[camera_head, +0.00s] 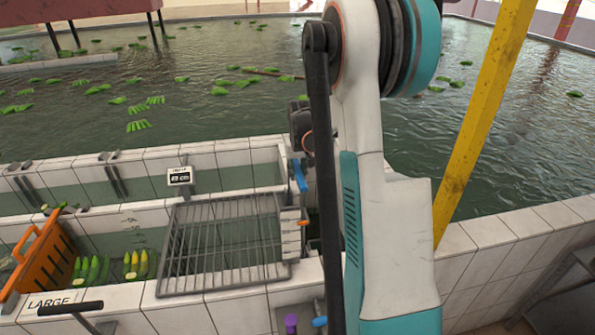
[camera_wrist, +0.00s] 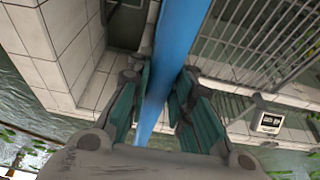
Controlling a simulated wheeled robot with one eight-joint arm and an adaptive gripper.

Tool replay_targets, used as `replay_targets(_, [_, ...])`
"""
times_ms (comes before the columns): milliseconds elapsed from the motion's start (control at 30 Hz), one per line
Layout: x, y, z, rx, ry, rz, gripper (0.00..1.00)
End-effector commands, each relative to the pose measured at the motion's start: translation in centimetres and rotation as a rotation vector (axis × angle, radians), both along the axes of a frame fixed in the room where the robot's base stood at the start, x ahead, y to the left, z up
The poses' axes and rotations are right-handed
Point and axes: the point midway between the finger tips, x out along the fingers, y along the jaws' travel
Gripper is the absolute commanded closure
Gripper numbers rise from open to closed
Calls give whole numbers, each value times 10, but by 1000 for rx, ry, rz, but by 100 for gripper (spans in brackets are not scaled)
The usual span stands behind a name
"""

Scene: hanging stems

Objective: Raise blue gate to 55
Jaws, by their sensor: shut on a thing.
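My gripper (camera_wrist: 160,90) is shut on a long blue bar, the blue gate's handle (camera_wrist: 183,28), which runs between its two green-padded fingers in the wrist view. In the head view a blue piece (camera_head: 299,175) shows just left of my arm, by the tiled channel wall. The gripper itself is hidden behind my arm there. A small display (camera_head: 180,177) on the channel wall seems to read 49 cm; it also shows in the wrist view (camera_wrist: 269,122).
A metal grate (camera_head: 225,240) lies over the channel left of my arm. An orange crate (camera_head: 42,258) stands at the far left near green and yellow fruit. A yellow post (camera_head: 485,115) rises on the right. Orange (camera_head: 303,223) and purple (camera_head: 291,322) handles are close by.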

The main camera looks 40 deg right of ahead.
Motion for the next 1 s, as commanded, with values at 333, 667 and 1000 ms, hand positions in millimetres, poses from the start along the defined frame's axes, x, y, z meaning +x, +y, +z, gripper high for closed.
replay_targets(333, [1,0,8,-2,-3,0,100])
replay_targets(667, [1,-1,11,-1,-2,0,100])
replay_targets(1000, [1,0,11,-1,-2,0,100])
